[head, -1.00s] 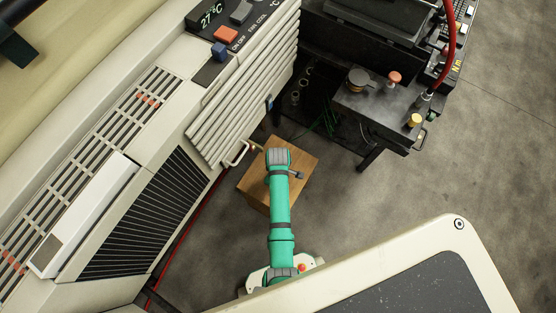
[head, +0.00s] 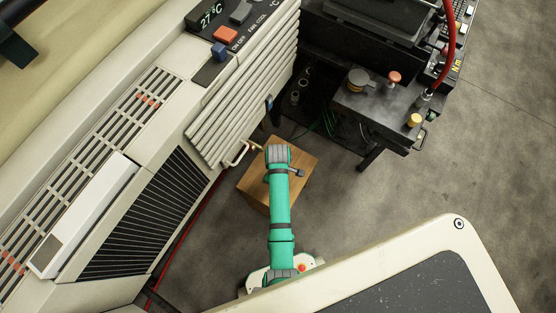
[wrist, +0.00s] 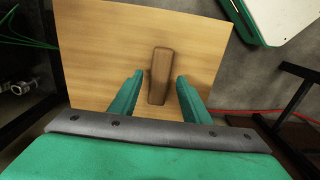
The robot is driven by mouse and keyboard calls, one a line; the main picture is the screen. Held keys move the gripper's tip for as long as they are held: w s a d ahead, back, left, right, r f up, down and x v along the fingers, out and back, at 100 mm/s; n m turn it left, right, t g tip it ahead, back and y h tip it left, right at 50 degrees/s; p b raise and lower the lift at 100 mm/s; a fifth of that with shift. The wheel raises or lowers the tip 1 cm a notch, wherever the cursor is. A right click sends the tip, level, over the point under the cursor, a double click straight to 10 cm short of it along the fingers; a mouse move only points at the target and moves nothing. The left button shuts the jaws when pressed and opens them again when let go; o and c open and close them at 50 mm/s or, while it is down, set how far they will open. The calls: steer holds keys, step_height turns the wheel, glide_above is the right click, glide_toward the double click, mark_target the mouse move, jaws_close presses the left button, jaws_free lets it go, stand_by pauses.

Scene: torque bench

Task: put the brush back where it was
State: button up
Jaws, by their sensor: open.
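In the wrist view a brown brush (wrist: 161,62) lies on the top of a wooden box (wrist: 100,35). My gripper (wrist: 160,77) is open, with its two green fingers apart on either side of the brush's near part. A gap shows between each finger and the brush, and nothing is held. The brush's far end reaches past the fingertips. In the head view the wooden box (head: 256,185) stands on the floor under my green arm, which hides the brush and the gripper's fingers there.
A large cream machine (head: 110,245) with grilles and a handle stands left of the box. A dark bench (head: 375,115) with knobs and a red hose is at the upper right. Green wires (wrist: 25,38) hang near the box. Open grey floor (head: 400,190) lies to the right.

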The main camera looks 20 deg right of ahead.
step_height(320, 180, up, 9)
steer(key=s+a+m+t+h, duration=0.1)
steer(key=s+a+m+t, duration=0.3)
steer(key=s+a+t, duration=0.4)
steer(key=s+a+r+m+t, duration=0.1)
steer(key=s+r, duration=0.3)
steer(key=r, duration=0.4)
steer(key=s+a+r+m+t, duration=0.1)
steer(key=s+r+t, duration=0.3)
steer(key=r, duration=0.5)
steer(key=s+a+r+m+t+y, duration=0.1)
steer(key=s+r, duration=0.3)
steer(key=r, duration=0.4)
steer(key=shift+s+a+r+m+t, duration=0.2)
steer(key=shift+s+a+m+t, duration=0.1)
steer(key=shift+a+t, duration=0.5)
